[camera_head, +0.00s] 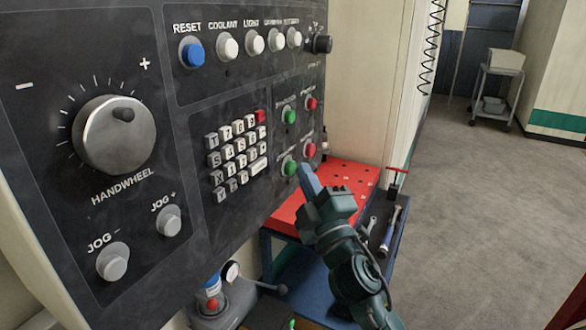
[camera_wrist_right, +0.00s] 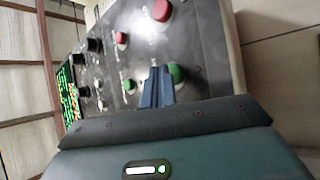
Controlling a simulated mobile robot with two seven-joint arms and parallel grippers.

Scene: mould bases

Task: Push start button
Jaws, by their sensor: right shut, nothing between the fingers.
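The machine's control panel (camera_head: 235,100) fills the left of the head view. Its right side carries an upper green button (camera_head: 290,117), an upper red button (camera_head: 311,103), a lower green button (camera_head: 290,168) and a lower red button (camera_head: 310,150). Their labels are too small to read, so I cannot tell which is start. My right gripper (camera_head: 306,170) is shut and empty, its tips just right of the lower green button. In the right wrist view the closed fingers (camera_wrist_right: 156,72) lie beside a green button (camera_wrist_right: 176,74), partly overlapping it; contact cannot be told. My left gripper is out of view.
The panel also holds a handwheel (camera_head: 113,135), a blue reset button (camera_head: 192,54), a keypad (camera_head: 238,155) and a dark knob (camera_head: 320,44). A red-topped bench (camera_head: 345,175) with tools stands below and behind my right gripper. Open floor (camera_head: 470,210) lies to the right.

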